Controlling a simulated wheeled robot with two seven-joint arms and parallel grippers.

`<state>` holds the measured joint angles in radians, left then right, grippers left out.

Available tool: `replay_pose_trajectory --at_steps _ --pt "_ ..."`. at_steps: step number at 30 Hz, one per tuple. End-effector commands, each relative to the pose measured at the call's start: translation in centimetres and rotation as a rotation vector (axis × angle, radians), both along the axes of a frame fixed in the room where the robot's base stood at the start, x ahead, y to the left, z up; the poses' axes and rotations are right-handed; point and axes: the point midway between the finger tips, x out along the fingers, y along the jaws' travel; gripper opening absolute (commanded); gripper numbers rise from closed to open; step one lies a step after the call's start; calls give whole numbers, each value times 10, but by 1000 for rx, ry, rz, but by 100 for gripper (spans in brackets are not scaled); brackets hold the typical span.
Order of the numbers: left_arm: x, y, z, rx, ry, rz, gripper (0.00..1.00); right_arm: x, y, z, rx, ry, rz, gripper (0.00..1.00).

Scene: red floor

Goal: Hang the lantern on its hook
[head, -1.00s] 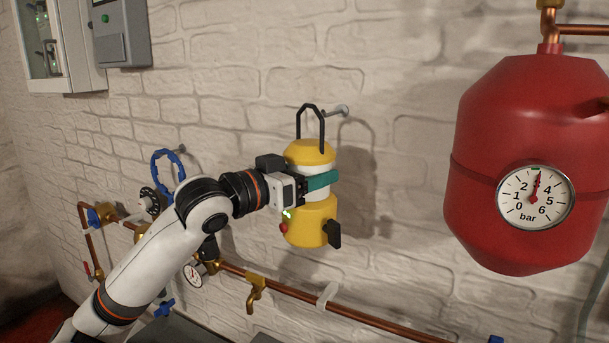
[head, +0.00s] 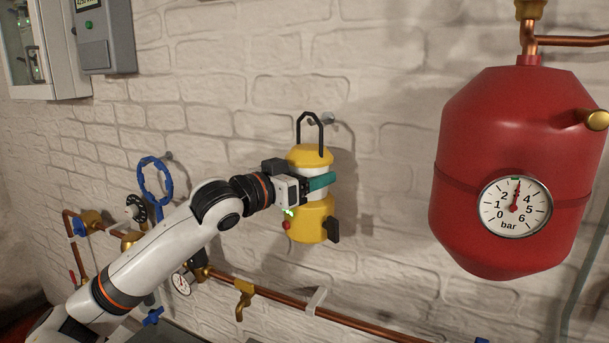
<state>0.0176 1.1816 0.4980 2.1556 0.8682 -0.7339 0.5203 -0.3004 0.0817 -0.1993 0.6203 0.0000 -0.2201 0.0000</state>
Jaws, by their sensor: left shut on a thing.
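The yellow lantern (head: 313,221) is upright in front of the brick wall, with a black handle (head: 299,128) standing up from its top. My left gripper (head: 316,183) comes in from the left and is shut on the lantern's middle, with a teal finger across its front. The hook (head: 327,118) is a grey metal peg on the wall, right at the upper part of the handle. The handle's top bar is slightly higher than the hook's visible tip. I cannot tell whether the handle is over the hook or in front of it. My right gripper is not in view.
A red pressure tank (head: 512,130) with a gauge stands out from the wall at the right. A copper pipe (head: 275,303) with a brass tap (head: 243,294) runs below. A blue ring-shaped handle (head: 155,182) is on the wall at the left. Bare wall lies between lantern and tank.

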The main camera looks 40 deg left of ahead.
Motion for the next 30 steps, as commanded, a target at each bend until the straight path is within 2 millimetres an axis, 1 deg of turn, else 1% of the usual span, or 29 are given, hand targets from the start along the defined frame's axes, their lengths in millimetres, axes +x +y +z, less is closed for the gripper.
replay_pose_trajectory --at_steps 1,4,12,19,30 --pt "2 1 4 3 -6 1 0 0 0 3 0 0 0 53" --pt "7 3 4 5 -7 1 0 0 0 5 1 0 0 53" --pt "17 6 -2 2 -7 1 0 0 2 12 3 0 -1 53" --pt "21 7 -6 3 -7 1 0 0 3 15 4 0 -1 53" --pt "21 7 -8 3 -7 0 0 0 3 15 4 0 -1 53"
